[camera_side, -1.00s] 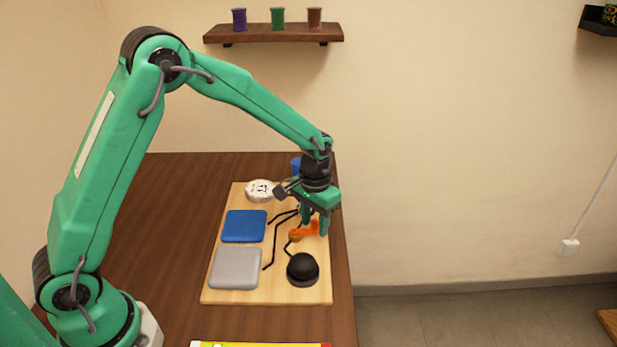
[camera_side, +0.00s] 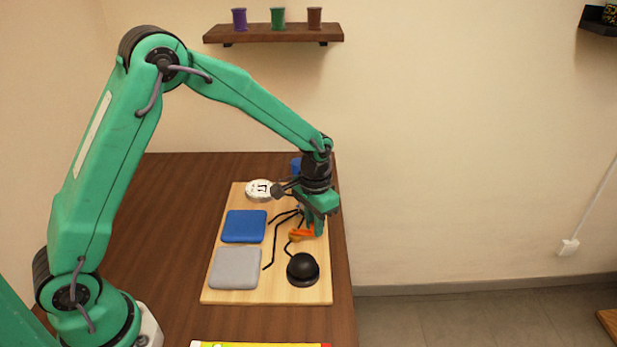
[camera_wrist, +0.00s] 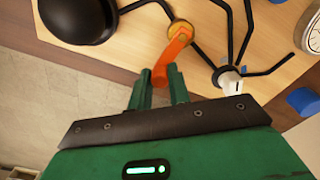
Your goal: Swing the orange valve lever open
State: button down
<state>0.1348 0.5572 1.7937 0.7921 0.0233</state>
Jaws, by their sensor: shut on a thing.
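The orange valve lever (camera_side: 303,233) is on the wooden board, partly hidden by my gripper in the side view. In the wrist view the orange lever (camera_wrist: 172,58) runs from a round brass-coloured pivot (camera_wrist: 181,32) down between my fingers. My gripper (camera_wrist: 160,84) is shut on the lever's free end, with one green finger on each side. In the side view my gripper (camera_side: 319,228) reaches down over the right part of the board.
The board (camera_side: 222,297) also holds a black dome (camera_side: 303,267), a blue pad (camera_side: 244,226), a grey pad (camera_side: 235,268), a round white dial (camera_side: 259,190) and bent black rods (camera_side: 275,245). A blue object (camera_side: 296,166) stands behind. The table's left side is bare.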

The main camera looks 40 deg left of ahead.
aim_at(304, 233)
jog(key=m, duration=0.1)
jog(key=s+m, duration=0.1)
jog(key=m, duration=0.1)
jog(key=s+d+m, duration=0.1)
jog(key=m, duration=0.1)
jog(key=shift+s+a+m, duration=0.1)
jog(key=shift+s+m, duration=0.2)
jog(key=shift+m, duration=0.6)
jog(key=shift+s+d+m, duration=0.1)
jog(key=shift+s+m, duration=0.25)
jog(key=shift+m, duration=0.55)
jog(key=shift+s+a+m, duration=0.1)
jog(key=shift+s+m, duration=0.2)
jog(key=shift+m, duration=0.6)
jog(key=c, duration=1.3)
grip_release()
jog(key=shift+r, duration=0.15)
jog(key=shift+r, duration=3.8)
